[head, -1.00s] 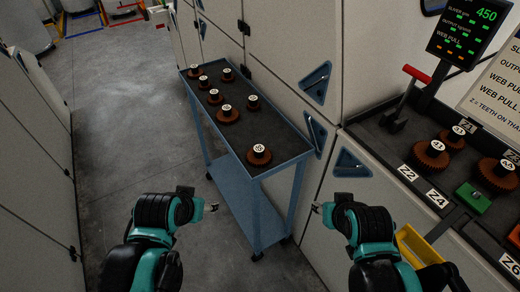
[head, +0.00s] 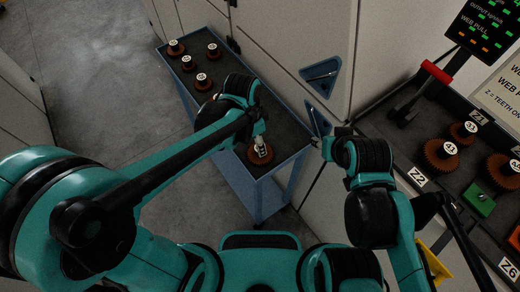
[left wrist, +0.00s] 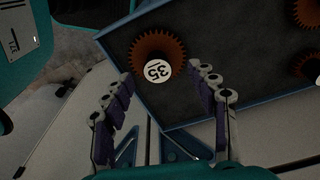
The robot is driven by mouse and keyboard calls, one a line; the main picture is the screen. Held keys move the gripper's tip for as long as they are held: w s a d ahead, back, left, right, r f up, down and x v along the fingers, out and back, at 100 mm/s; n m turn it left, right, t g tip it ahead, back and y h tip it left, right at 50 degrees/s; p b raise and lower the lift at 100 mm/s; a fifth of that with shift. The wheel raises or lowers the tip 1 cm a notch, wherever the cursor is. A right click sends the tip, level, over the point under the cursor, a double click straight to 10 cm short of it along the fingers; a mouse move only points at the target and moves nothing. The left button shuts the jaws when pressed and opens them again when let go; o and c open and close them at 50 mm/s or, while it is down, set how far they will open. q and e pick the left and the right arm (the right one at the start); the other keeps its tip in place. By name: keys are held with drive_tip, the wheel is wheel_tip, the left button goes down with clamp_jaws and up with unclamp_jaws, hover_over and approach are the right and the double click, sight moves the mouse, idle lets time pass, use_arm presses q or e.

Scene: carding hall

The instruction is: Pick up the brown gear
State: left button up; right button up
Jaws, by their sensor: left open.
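The brown gear (head: 254,159) lies at the near end of the blue cart's dark top (head: 283,142).
More brown gears (head: 202,82) stand at the cart's far end. On the right, a machine bench holds gears (head: 441,153), a red-handled lever (head: 436,72) and a green block (head: 480,200). Pale cabinets (head: 290,40) line the cart's right side. The grey floor (head: 95,95) left of the cart is clear.

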sight(253, 158)
use_arm(q)
drive_tip(key=f, duration=0.2)
drive_tip(key=d+f+b, duration=0.1)
drive_tip(key=f, duration=0.2)
drive_tip(key=shift+d, duration=0.1)
drive_tip(key=shift+r, duration=0.1)
clamp_jaws()
